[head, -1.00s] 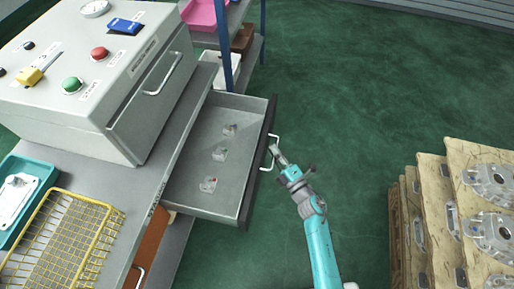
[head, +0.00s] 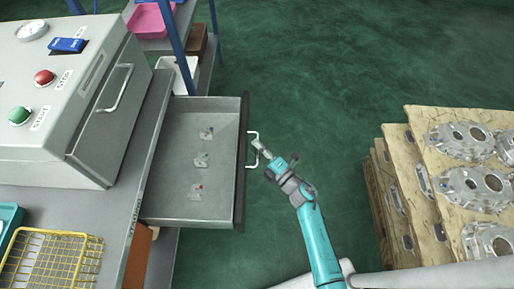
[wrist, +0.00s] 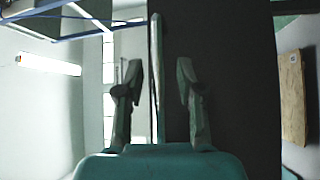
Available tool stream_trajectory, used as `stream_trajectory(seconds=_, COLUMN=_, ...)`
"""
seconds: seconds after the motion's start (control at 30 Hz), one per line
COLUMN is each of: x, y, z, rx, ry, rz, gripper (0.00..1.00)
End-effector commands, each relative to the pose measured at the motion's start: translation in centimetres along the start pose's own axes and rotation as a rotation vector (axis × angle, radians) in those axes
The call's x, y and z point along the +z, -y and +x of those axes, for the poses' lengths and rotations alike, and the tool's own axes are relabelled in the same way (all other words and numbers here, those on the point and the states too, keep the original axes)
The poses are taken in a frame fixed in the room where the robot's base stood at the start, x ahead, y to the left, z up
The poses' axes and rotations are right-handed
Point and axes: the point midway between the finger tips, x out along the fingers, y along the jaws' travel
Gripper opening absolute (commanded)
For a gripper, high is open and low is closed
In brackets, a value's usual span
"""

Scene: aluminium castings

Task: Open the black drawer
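The black-fronted drawer (head: 241,190) stands pulled out from under the grey bench in the head view. Its grey inside shows, with several small clear parts carrying coloured dots lying in it. A pale bar handle (head: 255,150) is on its dark front. My gripper (head: 259,146) is at this handle, at the end of my teal arm. In the wrist view my gripper (wrist: 158,85) has its two fingers apart, with a pale upright bar (wrist: 157,60), apparently the handle, between them. Gaps show on both sides of the bar. The dark front (wrist: 240,90) fills the right middle.
A grey control box (head: 75,110) with red and green buttons stands on the bench (head: 150,130). A yellow wire basket (head: 55,260) is at lower left. Stacked castings on layered boards (head: 425,165) stand at right.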

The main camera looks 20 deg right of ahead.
Motion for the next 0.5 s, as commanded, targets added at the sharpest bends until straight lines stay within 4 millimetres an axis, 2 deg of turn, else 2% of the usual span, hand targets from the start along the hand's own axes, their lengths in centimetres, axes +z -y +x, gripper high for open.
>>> stream_trajectory(seconds=0.27, x=0.0, y=-0.1, z=-0.4, rx=0.001, ry=0.001, rz=0.0, gripper=0.37)
stream_trajectory(seconds=0.37, x=0.1, y=-0.1, z=-1.4, rx=0.001, ry=0.003, rz=0.0, gripper=0.37)
stream_trajectory(seconds=0.5, x=0.1, y=0.0, z=-4.0, rx=0.0, ry=0.004, rz=0.0, gripper=0.37)
